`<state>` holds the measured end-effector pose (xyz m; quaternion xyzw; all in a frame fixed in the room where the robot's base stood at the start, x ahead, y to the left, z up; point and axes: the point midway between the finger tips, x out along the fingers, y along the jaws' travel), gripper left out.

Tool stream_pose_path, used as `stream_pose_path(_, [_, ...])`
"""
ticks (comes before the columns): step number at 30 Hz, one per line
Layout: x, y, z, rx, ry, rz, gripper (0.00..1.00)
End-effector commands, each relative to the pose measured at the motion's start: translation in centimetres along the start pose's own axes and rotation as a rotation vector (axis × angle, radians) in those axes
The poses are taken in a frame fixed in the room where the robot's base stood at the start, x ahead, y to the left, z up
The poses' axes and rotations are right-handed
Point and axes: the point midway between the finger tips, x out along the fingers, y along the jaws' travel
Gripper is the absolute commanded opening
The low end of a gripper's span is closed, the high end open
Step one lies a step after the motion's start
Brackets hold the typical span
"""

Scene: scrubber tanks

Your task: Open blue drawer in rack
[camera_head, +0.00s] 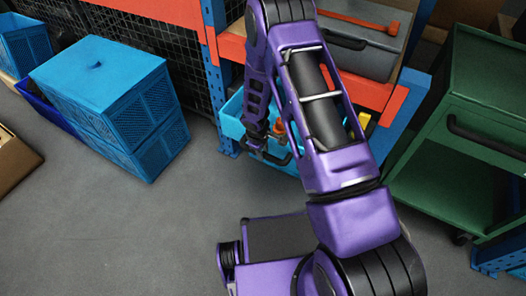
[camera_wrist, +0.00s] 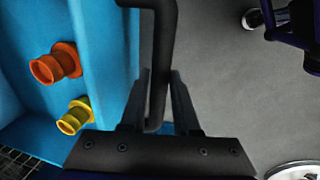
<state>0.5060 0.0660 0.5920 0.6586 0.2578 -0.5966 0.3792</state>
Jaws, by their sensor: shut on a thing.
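The light blue drawer (camera_head: 231,125) sits low in the rack under the orange shelf, partly hidden behind my purple arm. It stands out from the rack, and its inside shows from above. In the wrist view its blue front wall (camera_wrist: 104,45) is at the left, with a dark bar handle (camera_wrist: 159,60) beside it. My gripper (camera_wrist: 158,104) has one finger on each side of this handle and is shut on it. In the head view my gripper (camera_head: 262,146) is at the drawer's front, and the grip is small and partly hidden there.
An orange fitting (camera_wrist: 55,64) and a yellow fitting (camera_wrist: 75,117) lie inside the drawer. The rack's blue post (camera_head: 213,75) rises beside it. Blue crates (camera_head: 120,105) stand to the left, a green cart (camera_head: 465,140) to the right. The grey floor (camera_head: 130,225) in front is clear.

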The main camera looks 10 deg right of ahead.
Motion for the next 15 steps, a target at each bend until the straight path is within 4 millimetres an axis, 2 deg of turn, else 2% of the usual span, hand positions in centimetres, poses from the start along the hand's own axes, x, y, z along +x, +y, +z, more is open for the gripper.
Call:
stream_pose_path(1, [0.11, -0.1, 0.13, 0.0, -0.003, -0.002, 0.33])
stream_pose_path(5, [0.09, -0.06, 0.1, 0.0, -0.002, -0.001, 0.57])
stream_pose_path(6, [0.08, -0.05, 0.09, 0.0, -0.002, -0.001, 0.59])
stream_pose_path(15, [-0.17, 0.03, 0.01, 0.0, 0.0, 0.0, 0.59])
